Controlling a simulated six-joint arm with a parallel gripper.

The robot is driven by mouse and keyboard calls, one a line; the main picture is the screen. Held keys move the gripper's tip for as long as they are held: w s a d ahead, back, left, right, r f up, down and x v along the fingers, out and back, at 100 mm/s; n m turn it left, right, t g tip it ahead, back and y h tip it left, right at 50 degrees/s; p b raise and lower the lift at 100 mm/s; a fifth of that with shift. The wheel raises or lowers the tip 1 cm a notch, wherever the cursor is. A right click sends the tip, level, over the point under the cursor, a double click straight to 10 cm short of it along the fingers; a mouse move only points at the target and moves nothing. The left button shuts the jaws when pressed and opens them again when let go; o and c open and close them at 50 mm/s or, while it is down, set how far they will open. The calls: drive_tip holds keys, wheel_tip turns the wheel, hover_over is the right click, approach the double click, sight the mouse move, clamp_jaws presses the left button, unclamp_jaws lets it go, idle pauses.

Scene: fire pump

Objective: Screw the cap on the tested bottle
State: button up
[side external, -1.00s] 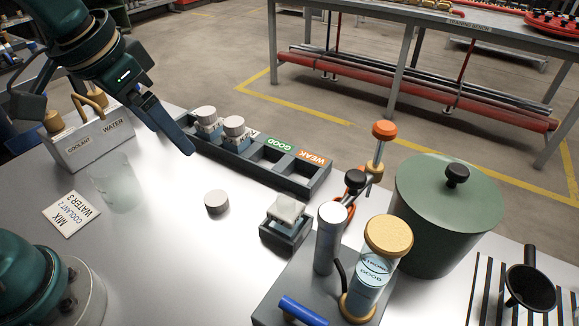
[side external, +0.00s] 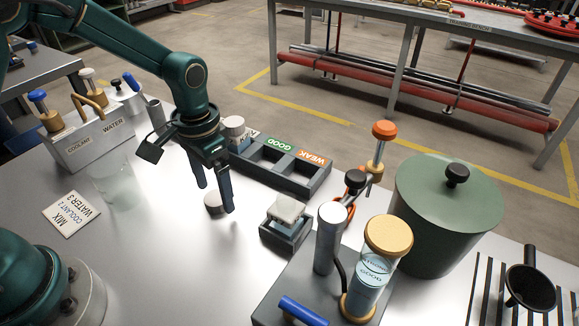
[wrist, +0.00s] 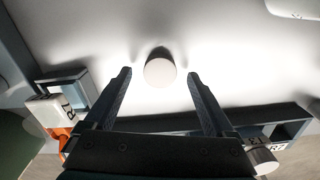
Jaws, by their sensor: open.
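The grey-white round cap (side external: 213,204) lies on the bare metal table. My gripper (side external: 216,197) is open and points down over it, its fingers on either side. In the wrist view the cap (wrist: 160,68) shows between the two fingertips, apart from both. An uncapped, squarish whitish bottle (side external: 287,209) stands in a small dark holder (side external: 284,238) to the right of my gripper. In the wrist view a bottle marked R1 (wrist: 50,110) shows at the left by the holder.
A dark rack (side external: 300,182) with GOOD and WEAK labels lies behind, with a capped bottle (side external: 234,126) at its left. A pump unit with a clear cylinder (side external: 367,280) and a green pot (side external: 440,220) stand right. A clear beaker (side external: 118,182) stands left.

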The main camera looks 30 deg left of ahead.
drive_tip(key=shift+f, duration=0.65)
